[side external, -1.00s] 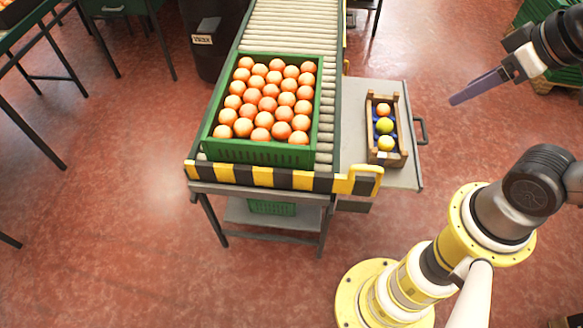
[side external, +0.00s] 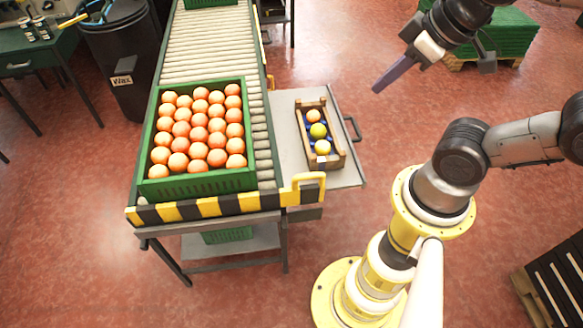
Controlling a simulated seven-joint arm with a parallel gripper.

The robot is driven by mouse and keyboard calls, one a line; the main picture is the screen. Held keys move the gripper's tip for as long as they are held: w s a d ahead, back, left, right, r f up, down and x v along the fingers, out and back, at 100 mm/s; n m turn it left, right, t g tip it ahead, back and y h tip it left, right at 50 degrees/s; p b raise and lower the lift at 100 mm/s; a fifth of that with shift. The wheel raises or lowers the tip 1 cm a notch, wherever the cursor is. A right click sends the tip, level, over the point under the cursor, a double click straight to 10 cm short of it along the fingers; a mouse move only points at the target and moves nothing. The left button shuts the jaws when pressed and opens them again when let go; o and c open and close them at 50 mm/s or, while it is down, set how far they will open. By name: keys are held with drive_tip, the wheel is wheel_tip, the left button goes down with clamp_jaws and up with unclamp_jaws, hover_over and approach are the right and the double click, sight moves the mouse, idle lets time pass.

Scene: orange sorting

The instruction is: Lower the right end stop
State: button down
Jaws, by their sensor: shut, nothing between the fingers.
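The end stop (side external: 222,205) is a yellow and black striped bar across the near end of the roller conveyor. It stands raised in front of the green crate. A yellow handle (side external: 303,190) sticks up at its right end. The green crate of oranges (side external: 197,184) sits on the rollers just behind the bar. My gripper (side external: 378,89) is at the upper right, in the air, well apart from the handle. Its purple fingers are shut with nothing between them.
A side shelf (side external: 345,176) right of the conveyor holds a small wooden crate (side external: 338,157) with a few fruits. A black bin (side external: 125,60) stands at the left. Green stacked crates (side external: 497,40) are at the back right. Open floor lies between shelf and arm.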

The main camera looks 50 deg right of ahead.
drive_tip(key=w+r+n, duration=0.1)
drive_tip(key=w+n, duration=0.3)
drive_tip(key=n+g+y, duration=0.1)
drive_tip(key=n+g, duration=0.2)
hover_over(308, 174)
drive_tip(key=s+d, duration=0.2)
wheel_tip(308, 174, down, 4)
drive_tip(key=w+f+n+g, duration=0.1)
drive_tip(key=w+f+g, duration=0.1)
drive_tip(key=w+f, duration=0.25)
drive_tip(key=f, duration=0.7)
drive_tip(key=s+a+f+g, duration=0.1)
drive_tip(key=f, duration=0.6)
drive_tip(key=s+f+g, duration=0.1)
drive_tip(key=f, duration=0.7)
drive_tip(key=shift+s+a+f+y, duration=0.1)
drive_tip(key=shift+a+y, duration=0.1)
drive_tip(key=shift+y, duration=0.1)
